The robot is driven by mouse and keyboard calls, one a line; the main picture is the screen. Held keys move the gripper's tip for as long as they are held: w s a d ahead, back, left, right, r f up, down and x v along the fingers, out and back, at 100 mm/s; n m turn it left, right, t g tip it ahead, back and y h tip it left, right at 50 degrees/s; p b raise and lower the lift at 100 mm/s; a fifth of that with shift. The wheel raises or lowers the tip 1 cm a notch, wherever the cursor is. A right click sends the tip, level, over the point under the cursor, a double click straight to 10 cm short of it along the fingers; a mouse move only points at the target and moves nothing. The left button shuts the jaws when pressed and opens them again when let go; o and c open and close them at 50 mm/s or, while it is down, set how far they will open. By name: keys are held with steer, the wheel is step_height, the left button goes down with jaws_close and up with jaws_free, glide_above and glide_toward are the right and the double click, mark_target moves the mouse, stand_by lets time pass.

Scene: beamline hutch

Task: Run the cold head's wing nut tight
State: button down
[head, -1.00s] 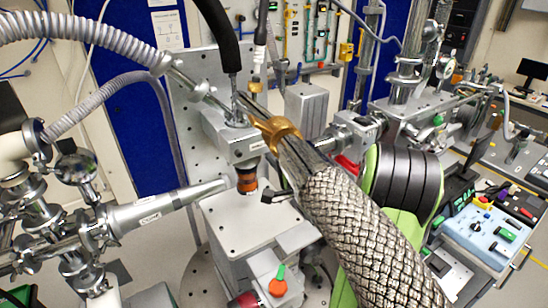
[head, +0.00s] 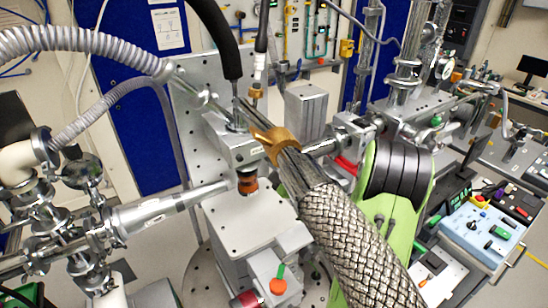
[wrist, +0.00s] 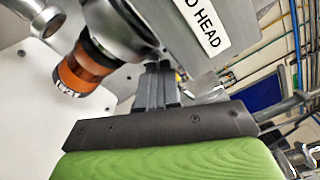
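The cold head is a grey metal block (head: 232,150) in the middle of the head view, with an orange-brown fitting (head: 247,184) below it. Its label, partly reading "HEAD" (wrist: 203,26), is at the top of the wrist view, with the orange fitting (wrist: 82,68) at left. My gripper (wrist: 157,84) shows two dark fingers close together under the block, right of the fitting. I cannot tell whether anything is between them. A bright metal piece (wrist: 207,88) lies right of the fingers. The wing nut cannot be made out clearly. In the head view the fingers are hidden behind the braided hose.
A thick braided hose (head: 352,235) with a brass collar (head: 280,143) crosses in front of my arm. Corrugated hose (head: 75,43) and a metal pipe (head: 165,208) are at left. A grey box (head: 265,270) with an orange-and-green knob stands below. Floor shows at lower right.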

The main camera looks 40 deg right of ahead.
steer(key=shift+f+m, duration=0.1)
steer(key=shift+m, duration=0.2)
steer(key=c, duration=1.6)
jaws_free()
steer(key=shift+s, duration=0.1)
steer(key=s+a+b, duration=0.1)
steer(key=s+b, duration=0.9)
steer(key=s, duration=0.5)
steer(key=shift+s, duration=0.35)
steer(key=shift+w, duration=0.1)
